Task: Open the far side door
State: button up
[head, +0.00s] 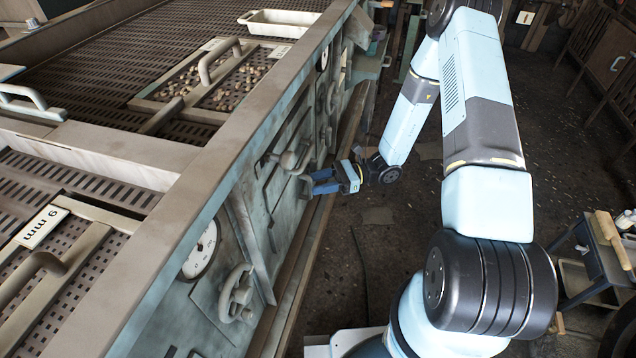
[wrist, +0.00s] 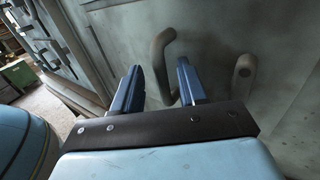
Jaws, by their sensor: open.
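The machine's grey-green side wall runs away from me in the head view, with door panels and handles along it. A side door (head: 273,198) is set in the wall beside my gripper; I cannot tell whether it is the far one. It looks shut. A curved, dull metal handle (head: 292,159) sticks out from the wall there. My gripper (head: 312,183) is open beside this handle, pointing at the wall. In the wrist view the two blue fingers (wrist: 159,68) are apart, and a bent handle bar (wrist: 162,55) shows between them. I cannot tell whether they touch it.
A gauge (head: 199,250) and a handwheel (head: 238,294) sit on the near part of the wall. A ledge (head: 300,270) runs along its foot. The perforated top holds a white tray (head: 279,23). A small trolley (head: 590,262) stands at right. The dark floor between is mostly clear.

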jog(key=shift+a, duration=0.2)
jog(key=shift+c, duration=0.4)
grip_shut()
